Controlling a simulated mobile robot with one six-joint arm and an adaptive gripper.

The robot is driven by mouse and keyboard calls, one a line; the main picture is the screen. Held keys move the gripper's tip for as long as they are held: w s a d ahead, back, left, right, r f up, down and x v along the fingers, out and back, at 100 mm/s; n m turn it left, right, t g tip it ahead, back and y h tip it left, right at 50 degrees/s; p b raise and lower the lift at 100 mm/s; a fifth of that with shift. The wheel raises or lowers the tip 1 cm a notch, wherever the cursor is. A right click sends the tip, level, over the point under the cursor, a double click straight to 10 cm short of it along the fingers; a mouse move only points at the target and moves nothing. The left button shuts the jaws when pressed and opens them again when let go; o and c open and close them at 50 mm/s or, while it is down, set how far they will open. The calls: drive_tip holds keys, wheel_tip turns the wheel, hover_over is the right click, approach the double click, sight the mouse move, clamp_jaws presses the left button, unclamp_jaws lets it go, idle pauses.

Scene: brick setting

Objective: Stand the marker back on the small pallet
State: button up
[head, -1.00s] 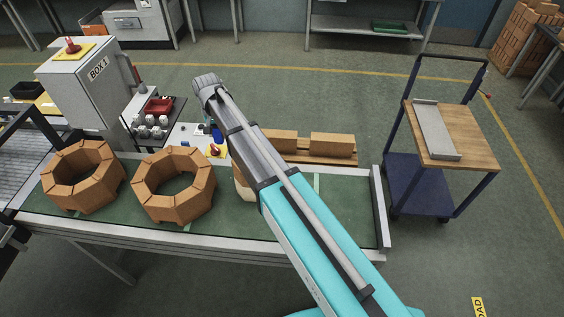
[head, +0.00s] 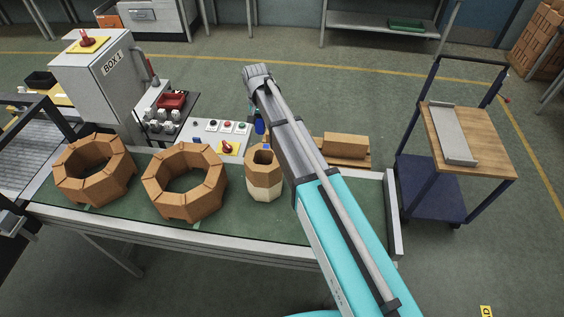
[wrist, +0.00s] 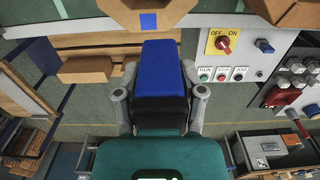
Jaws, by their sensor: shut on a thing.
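The marker, a blue block with a black lower part (wrist: 163,72), is between the fingers of my gripper (wrist: 160,93) in the wrist view. My gripper is shut on it. In the head view a bit of the blue marker (head: 260,127) shows beside my arm, above the gap behind the conveyor; my arm hides most of the gripper. A low wooden pallet (head: 357,159) with a brick (head: 345,143) on it lies behind the conveyor, partly hidden by my arm. I cannot tell what the marker's lower end is near.
The conveyor (head: 120,219) carries two brick rings (head: 185,208) and a smaller brick stack (head: 265,185). A control panel (head: 208,138) with buttons and a red switch is close to the marker. A grey cabinet (head: 85,85) stands at left, a cart (head: 490,150) at right.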

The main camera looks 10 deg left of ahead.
drive_tip(key=shift+w+f+b, duration=0.2)
drive_tip(key=shift+f+b, duration=0.35)
drive_tip(key=shift+b, duration=0.05)
drive_tip(key=w+d+f+b, duration=0.3)
drive_tip(key=w+f+b, duration=0.7)
drive_tip(key=f+b, duration=0.5)
drive_tip(key=w+d+f+b, duration=0.3)
drive_tip(key=w+f+b, duration=0.8)
drive_tip(key=f+b, duration=0.4)
drive_tip(key=shift+w+d+f, duration=0.2)
drive_tip(key=shift+d+f, duration=0.05)
drive_tip(key=shift+d, duration=0.15)
wheel_tip(320, 180, down, 6)
drive_tip(key=b, duration=0.6)
drive_tip(key=shift+f+b, duration=0.15)
drive_tip(key=shift+b, duration=0.2)
drive_tip(key=shift+f, duration=0.1)
drive_tip(key=shift+f+b, duration=1.75)
drive_tip(key=shift+b, duration=0.15)
